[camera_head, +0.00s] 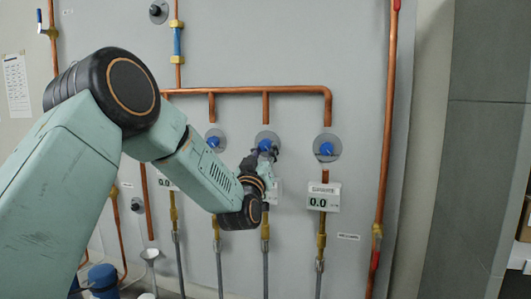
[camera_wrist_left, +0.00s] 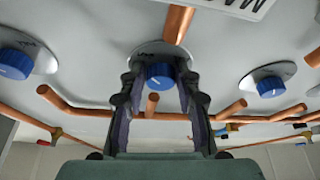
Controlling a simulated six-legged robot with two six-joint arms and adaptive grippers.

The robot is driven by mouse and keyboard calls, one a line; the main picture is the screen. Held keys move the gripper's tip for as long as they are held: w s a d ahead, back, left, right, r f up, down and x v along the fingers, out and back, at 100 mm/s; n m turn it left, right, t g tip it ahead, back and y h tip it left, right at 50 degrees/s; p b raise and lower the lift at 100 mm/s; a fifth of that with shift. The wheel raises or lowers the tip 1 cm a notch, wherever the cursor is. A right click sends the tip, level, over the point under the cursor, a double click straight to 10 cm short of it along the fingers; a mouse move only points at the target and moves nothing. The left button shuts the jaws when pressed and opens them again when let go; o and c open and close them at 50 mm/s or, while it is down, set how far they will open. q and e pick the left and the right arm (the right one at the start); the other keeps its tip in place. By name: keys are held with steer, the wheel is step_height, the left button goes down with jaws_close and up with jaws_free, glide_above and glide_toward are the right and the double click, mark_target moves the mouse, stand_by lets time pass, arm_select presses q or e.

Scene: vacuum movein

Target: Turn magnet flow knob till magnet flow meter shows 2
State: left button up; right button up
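Three blue knobs on round grey plates sit in a row on the grey panel: a left knob (camera_head: 213,141), a middle knob (camera_head: 265,145) and a right knob (camera_head: 327,149). My left gripper (camera_head: 264,156) is at the middle knob. In the left wrist view that knob (camera_wrist_left: 160,73) lies between the open fingers (camera_wrist_left: 159,88), with a gap visible on each side. The right meter (camera_head: 323,197) reads 0.0. The middle meter (camera_head: 277,190) is mostly hidden by my left arm, and the left meter (camera_head: 165,182) is partly hidden. Labels are too small to read. My right gripper is not in view.
A copper pipe (camera_head: 250,90) runs above the knobs, with short branches down to them. Hoses with brass fittings (camera_head: 320,241) hang below. A tall copper pipe (camera_head: 386,140) stands at the right. Side knobs (camera_wrist_left: 15,64) (camera_wrist_left: 270,87) flank the gripper in the left wrist view.

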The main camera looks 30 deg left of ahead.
arm_select(q)
steer(key=shift+s+a, duration=0.1)
steer(key=shift+c, duration=2.2)
jaws_close()
